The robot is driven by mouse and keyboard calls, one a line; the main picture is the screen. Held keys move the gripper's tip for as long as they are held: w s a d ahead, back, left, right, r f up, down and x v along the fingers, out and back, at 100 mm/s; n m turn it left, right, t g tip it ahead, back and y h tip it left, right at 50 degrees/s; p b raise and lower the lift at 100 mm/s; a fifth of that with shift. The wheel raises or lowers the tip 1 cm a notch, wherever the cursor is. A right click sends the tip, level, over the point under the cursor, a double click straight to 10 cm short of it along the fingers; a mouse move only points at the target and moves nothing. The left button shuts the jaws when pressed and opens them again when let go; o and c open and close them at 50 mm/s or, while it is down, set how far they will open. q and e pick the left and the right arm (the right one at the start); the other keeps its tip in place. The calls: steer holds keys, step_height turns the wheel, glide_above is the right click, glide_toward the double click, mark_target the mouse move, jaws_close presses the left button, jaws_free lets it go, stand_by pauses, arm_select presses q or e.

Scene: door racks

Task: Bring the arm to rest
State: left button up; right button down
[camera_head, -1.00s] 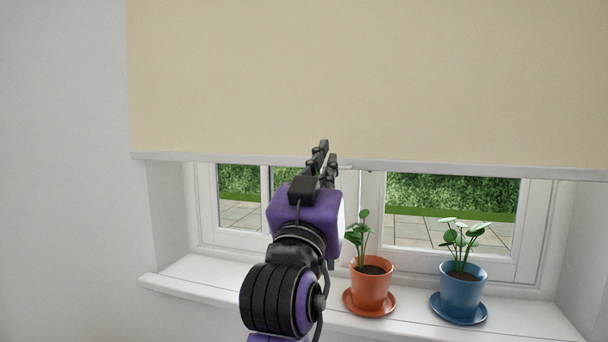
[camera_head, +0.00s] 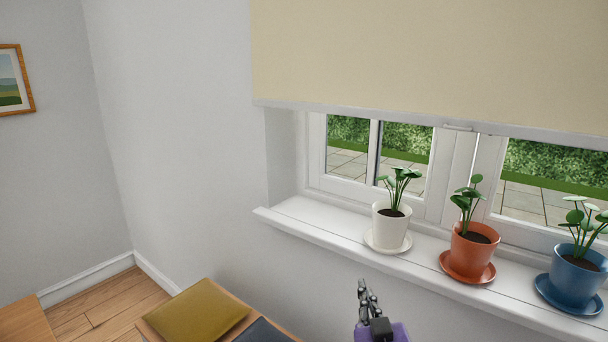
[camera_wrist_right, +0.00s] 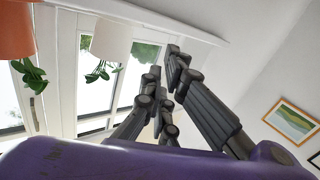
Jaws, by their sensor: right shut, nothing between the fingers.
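My right gripper (camera_head: 366,298) shows at the bottom of the head view, black fingers above a purple wrist. It is below and in front of the window sill, apart from the blind and the pots. In the right wrist view the fingers (camera_wrist_right: 165,85) are shut with nothing between them. The cream blind (camera_head: 430,60) hangs partway down over the window, with a pale bar (camera_head: 400,116) along its lower edge. My left gripper is not in view.
On the sill (camera_head: 310,222) stand a white pot (camera_head: 390,228), an orange pot (camera_head: 472,255) and a blue pot (camera_head: 574,282), each with a plant. A bench with a mustard cushion (camera_head: 198,318) and a dark cushion (camera_head: 264,333) is below. A framed picture (camera_head: 12,80) hangs left.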

steer(key=s+d+f+g, duration=0.1)
steer(key=s+f+g, duration=0.1)
steer(key=s+f, duration=0.8)
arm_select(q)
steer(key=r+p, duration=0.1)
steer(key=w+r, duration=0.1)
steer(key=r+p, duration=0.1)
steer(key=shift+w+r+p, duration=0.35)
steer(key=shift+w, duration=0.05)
arm_select(e)
steer(key=s+d+f+g, duration=0.2)
steer(key=s+f+g, duration=0.1)
steer(key=s+f, duration=0.7)
steer(key=s+d+f+m+g, duration=0.1)
steer(key=s+d+f+g, duration=0.2)
steer(key=s+f, duration=0.8)
steer(key=s+g, duration=0.1)
steer(key=s, duration=0.7)
steer(key=shift+d+f, duration=0.15)
steer(key=shift+f, duration=0.1)
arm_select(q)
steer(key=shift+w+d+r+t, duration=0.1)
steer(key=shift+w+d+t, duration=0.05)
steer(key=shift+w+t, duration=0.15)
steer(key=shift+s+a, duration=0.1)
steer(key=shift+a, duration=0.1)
